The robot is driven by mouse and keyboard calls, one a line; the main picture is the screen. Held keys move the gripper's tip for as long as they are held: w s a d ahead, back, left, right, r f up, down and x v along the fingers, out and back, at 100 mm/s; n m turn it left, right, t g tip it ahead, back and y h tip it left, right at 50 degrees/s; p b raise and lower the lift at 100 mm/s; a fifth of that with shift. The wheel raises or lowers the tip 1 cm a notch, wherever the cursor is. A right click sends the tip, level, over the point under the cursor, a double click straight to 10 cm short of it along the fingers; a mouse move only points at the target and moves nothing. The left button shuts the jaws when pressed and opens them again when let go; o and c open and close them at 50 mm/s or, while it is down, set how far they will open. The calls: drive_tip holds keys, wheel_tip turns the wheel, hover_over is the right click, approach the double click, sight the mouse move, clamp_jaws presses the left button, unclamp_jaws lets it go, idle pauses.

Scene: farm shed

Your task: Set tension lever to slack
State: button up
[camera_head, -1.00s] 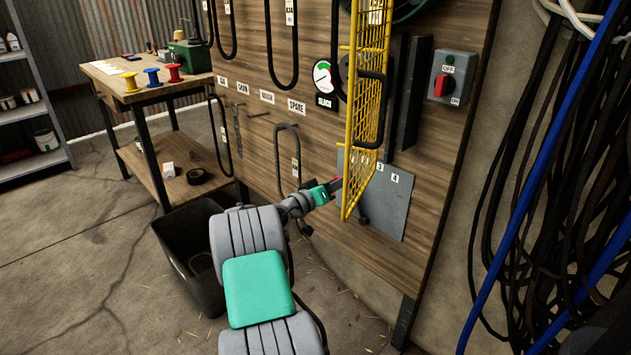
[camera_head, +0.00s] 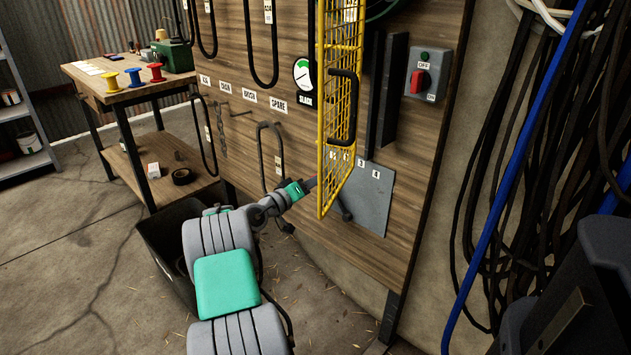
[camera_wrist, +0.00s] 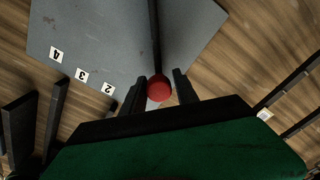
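The lever's round red knob (camera_wrist: 159,88) shows in the wrist view, with its dark rod (camera_wrist: 155,35) running across the grey plate (camera_wrist: 100,30). The plate carries the numbers 2, 3 and 4; the knob is at the low-number end. My gripper (camera_wrist: 159,85) is open, its fingers either side of the knob with narrow gaps. In the head view my gripper (camera_head: 313,183) reaches to the left edge of the yellow mesh guard (camera_head: 335,120), and the knob is hidden there. The grey plate (camera_head: 372,210) is partly behind the mesh. A gauge (camera_head: 302,74) hangs above a SLACK label (camera_head: 305,100).
The yellow guard stands out from the wooden board close to my gripper. A switch box (camera_head: 428,75) is to its right. Black belts (camera_head: 262,40) hang on the board. A dark bin (camera_head: 165,250) stands below my arm. Cables (camera_head: 530,150) hang at the right.

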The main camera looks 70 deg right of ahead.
drive_tip(key=o, duration=0.3)
drive_tip(key=shift+w+a, duration=0.1)
drive_tip(key=p+v, duration=0.1)
drive_tip(key=v, duration=0.6)
drive_tip(key=shift+a+p, duration=0.35)
